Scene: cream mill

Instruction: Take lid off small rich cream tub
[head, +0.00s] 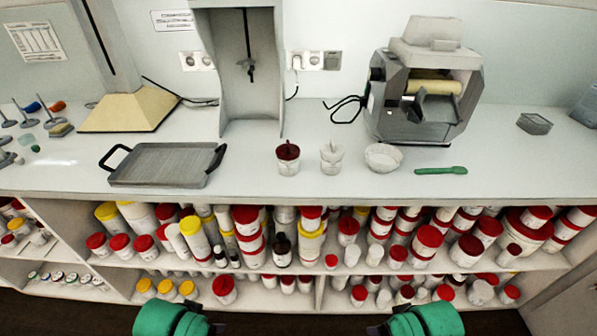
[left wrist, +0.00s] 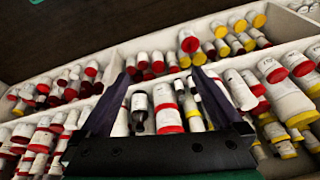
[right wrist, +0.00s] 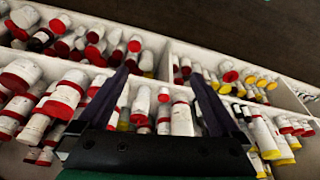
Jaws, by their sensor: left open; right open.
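Two small tubs stand upright on the counter in the head view. One is a whitish tub with a dark red lid (head: 288,152). The other is a pale tub with a whitish top (head: 331,152). Their labels are too small to read, so I cannot tell which is the rich cream tub. My left gripper (left wrist: 160,78) is open and empty in the left wrist view, facing the shelves. My right gripper (right wrist: 160,74) is also open and empty, facing the shelves. Both arms show low at the bottom of the head view, well below the counter and apart from the tubs.
A white bowl (head: 383,158) and a green spatula (head: 441,170) lie right of the tubs, before a grey roller mill (head: 424,95). A grey tray (head: 165,165) lies left. Shelves below hold many red- and yellow-lidded containers. The counter's front strip is clear.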

